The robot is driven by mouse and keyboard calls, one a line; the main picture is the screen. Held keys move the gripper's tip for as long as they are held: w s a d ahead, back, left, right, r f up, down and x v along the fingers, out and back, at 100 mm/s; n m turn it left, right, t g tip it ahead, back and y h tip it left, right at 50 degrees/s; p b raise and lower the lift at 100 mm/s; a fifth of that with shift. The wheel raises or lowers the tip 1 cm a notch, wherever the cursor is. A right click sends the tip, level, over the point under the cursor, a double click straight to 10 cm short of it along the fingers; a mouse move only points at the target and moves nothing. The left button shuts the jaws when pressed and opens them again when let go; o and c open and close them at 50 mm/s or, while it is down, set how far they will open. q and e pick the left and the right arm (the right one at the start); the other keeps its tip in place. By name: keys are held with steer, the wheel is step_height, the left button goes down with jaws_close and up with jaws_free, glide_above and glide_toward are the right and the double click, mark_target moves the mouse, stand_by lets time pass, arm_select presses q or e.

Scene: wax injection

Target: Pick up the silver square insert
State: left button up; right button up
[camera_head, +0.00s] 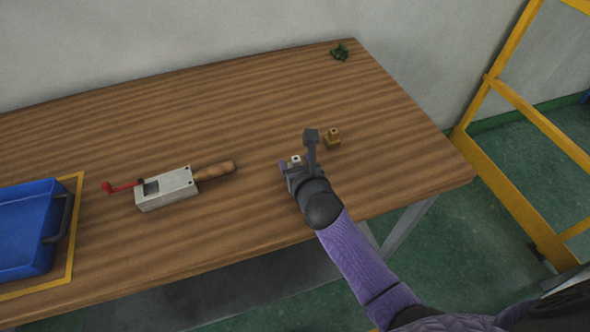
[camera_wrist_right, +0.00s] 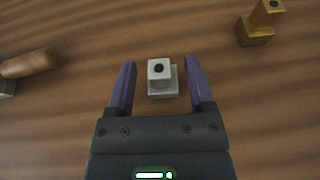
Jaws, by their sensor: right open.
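The silver square insert (camera_wrist_right: 163,82) is a small pale block with a narrower raised top and a dark hole in it. In the right wrist view it stands on the table between the two fingers of my right gripper (camera_wrist_right: 161,88), with a gap on each side. In the head view the insert (camera_head: 295,159) is partly hidden behind my right gripper (camera_head: 297,152). The right gripper is open and empty. My left gripper is not in view.
A brass insert (camera_head: 332,141) stands right of the gripper. A metal mold with wooden handle and red crank (camera_head: 167,190) lies to the left. A blue bin (camera_head: 28,228) is at far left, and a green object (camera_head: 340,52) lies at the back. The table's middle is clear.

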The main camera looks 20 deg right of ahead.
mark_target(296, 158)
steer(key=shift+w+f, duration=0.2)
steer(key=shift+w, duration=0.15)
steer(key=shift+r, duration=0.1)
jaws_close()
step_height(296, 158, up, 9)
steer(key=p, duration=0.5)
steer(key=shift+r, duration=0.15)
steer(key=shift+r+p, duration=0.35)
steer(key=shift+p, duration=0.05)
